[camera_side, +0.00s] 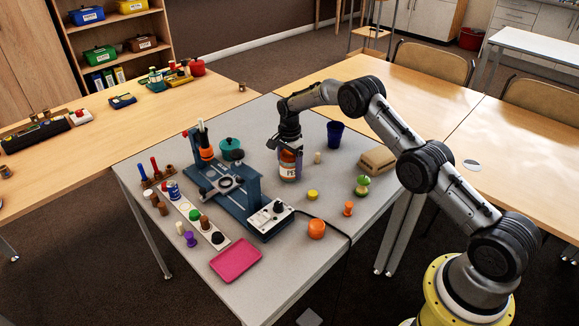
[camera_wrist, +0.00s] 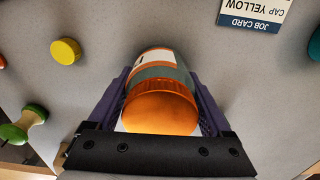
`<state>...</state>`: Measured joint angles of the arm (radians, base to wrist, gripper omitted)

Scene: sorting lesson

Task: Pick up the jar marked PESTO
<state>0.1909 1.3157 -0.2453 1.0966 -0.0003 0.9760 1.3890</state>
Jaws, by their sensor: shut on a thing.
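The jar (camera_side: 289,171) stands upright among things on the grey table; its white label shows the letters "PE", with the rest out of sight. In the wrist view the jar (camera_wrist: 162,103) has an orange lid, and its label is mostly turned away. My gripper (camera_side: 289,152) comes down on the jar from above. In the wrist view its purple fingers (camera_wrist: 160,98) are shut on the jar, one on each side. I cannot tell whether the jar's base touches the table.
A dark blue cup (camera_side: 334,134), a small wooden peg (camera_side: 317,157), a yellow cap (camera_side: 312,195) and a teal pot (camera_side: 231,149) are near the jar. A blue machine (camera_side: 225,187) stands to the left. A job card (camera_wrist: 254,14) reads "CAP YELLOW". A pink tray (camera_side: 236,260) lies at the front.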

